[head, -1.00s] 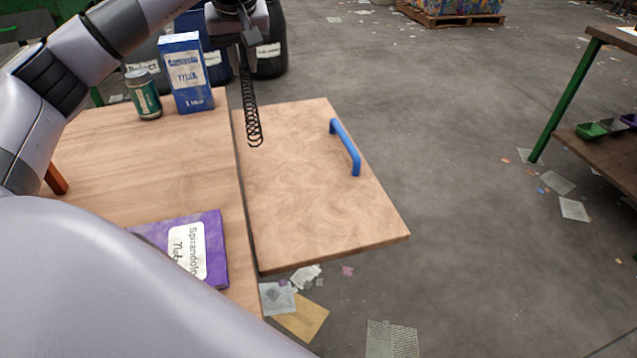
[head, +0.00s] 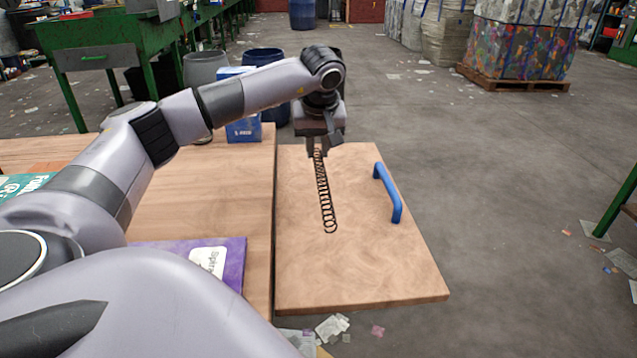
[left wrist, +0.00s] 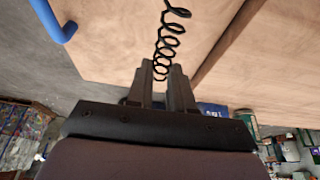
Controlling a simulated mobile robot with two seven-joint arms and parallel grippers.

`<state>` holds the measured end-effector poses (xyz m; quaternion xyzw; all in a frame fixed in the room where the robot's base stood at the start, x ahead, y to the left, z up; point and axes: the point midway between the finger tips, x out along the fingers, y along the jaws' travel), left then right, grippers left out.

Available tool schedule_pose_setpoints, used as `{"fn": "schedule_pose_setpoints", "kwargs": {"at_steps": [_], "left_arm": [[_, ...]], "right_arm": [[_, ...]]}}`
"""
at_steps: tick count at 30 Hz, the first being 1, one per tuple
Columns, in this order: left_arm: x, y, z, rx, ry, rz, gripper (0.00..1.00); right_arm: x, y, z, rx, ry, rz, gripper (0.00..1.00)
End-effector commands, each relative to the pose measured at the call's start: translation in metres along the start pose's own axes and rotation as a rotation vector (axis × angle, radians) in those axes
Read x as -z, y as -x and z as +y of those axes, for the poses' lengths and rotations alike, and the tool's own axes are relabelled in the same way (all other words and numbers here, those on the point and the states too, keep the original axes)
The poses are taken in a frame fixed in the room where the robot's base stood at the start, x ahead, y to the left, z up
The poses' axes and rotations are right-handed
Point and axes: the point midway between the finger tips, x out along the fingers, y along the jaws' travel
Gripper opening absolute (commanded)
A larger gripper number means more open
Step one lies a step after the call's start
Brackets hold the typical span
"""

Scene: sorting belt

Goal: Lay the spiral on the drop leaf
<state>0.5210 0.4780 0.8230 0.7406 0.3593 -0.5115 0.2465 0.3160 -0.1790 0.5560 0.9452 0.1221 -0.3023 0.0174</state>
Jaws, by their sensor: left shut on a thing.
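The spiral (head: 326,200) is a thin black wire coil. My left gripper (head: 317,150) is shut on its upper end, and the coil hangs down over the drop leaf (head: 360,270). In the left wrist view the spiral (left wrist: 166,45) runs out from between the fingertips of my left gripper (left wrist: 162,75). The drop leaf is a pale wooden board, raised level beside the table, with a blue handle (head: 388,192) on its right. I cannot tell whether the spiral's lower end touches the leaf. My right gripper is not in view.
The wooden table (head: 245,190) adjoins the leaf on the left, with a narrow gap between. A purple notebook (head: 232,262) lies on it near the front, and a blue carton (head: 243,130) stands at the back, partly hidden by my arm. The leaf is otherwise clear.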

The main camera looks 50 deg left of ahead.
Motion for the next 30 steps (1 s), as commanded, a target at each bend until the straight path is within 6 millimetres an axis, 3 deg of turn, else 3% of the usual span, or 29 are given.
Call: {"fn": "schedule_pose_setpoints", "kwargs": {"at_steps": [3,10,17,29,30], "left_arm": [[-0.008,-0.021,0.0,0.001,-0.002,-0.001,0.0],[-0.014,-0.035,0.0,0.0,-0.001,-0.001,0.0],[-0.026,-0.067,0.0,0.001,-0.002,-0.001,0.0],[-0.027,-0.071,0.001,-0.001,-0.001,0.0,0.0],[-0.027,-0.07,0.001,-0.002,-0.001,0.001,0.34]], "right_arm": [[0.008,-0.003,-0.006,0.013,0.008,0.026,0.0],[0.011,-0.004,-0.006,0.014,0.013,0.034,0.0],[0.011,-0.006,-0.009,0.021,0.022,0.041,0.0],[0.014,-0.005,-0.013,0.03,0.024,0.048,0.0],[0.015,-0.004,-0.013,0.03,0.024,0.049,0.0]]}}
